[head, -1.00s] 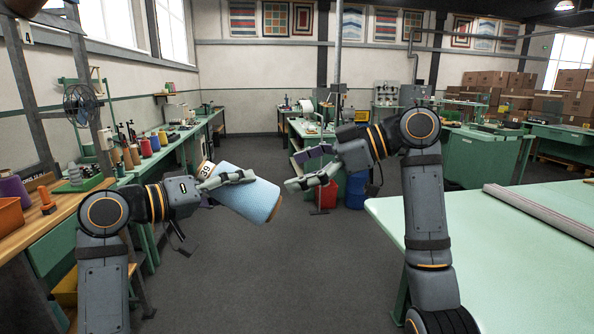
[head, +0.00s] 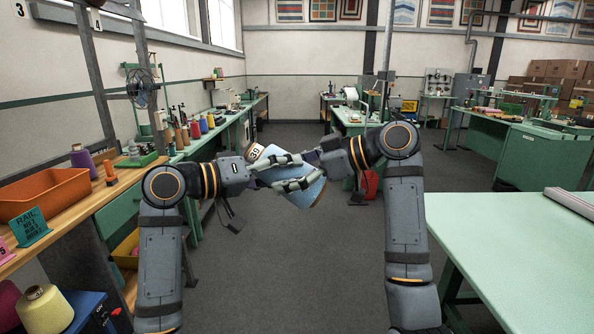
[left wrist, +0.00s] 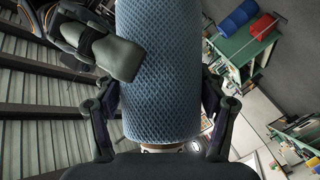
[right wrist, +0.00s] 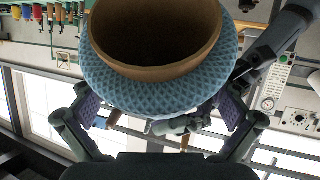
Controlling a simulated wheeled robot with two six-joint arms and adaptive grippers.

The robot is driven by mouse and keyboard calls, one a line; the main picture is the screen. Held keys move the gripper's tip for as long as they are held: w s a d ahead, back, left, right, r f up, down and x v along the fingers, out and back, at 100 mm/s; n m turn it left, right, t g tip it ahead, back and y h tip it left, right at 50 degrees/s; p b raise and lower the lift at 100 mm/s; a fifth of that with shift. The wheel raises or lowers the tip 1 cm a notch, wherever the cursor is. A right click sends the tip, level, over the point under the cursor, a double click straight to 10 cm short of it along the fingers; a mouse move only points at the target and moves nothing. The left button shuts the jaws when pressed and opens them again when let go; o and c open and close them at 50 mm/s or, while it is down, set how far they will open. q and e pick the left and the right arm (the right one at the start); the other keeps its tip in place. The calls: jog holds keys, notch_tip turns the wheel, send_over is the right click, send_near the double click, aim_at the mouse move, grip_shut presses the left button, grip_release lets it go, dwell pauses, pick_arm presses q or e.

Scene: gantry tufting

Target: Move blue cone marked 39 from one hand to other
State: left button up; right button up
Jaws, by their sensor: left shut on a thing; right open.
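The blue cone (head: 309,195) is tilted between my two hands in the head view, its tan end marked 39 at the upper left. My left gripper (head: 285,161) is shut on it; the left wrist view shows the cone's textured blue side (left wrist: 160,85) between the fingers. My right gripper (head: 285,184) is open, with its fingers reaching across the cone. In the right wrist view the cone's hollow tan wide end (right wrist: 155,45) faces the camera, between the spread fingers. Whether the right fingers touch the cone cannot be told.
A pale green table (head: 520,235) stands at the right.

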jog(key=c, duration=1.3)
pick_arm(q)
jog(key=o, duration=1.7)
pick_arm(e)
jog(key=shift+c, duration=0.7)
pick_arm(q)
jog(key=shift+o, duration=0.2)
jog(key=v, duration=1)
jog(key=shift+a+f, duration=0.1)
jog(key=shift+a, duration=0.15)
jog(key=shift+v, duration=0.8)
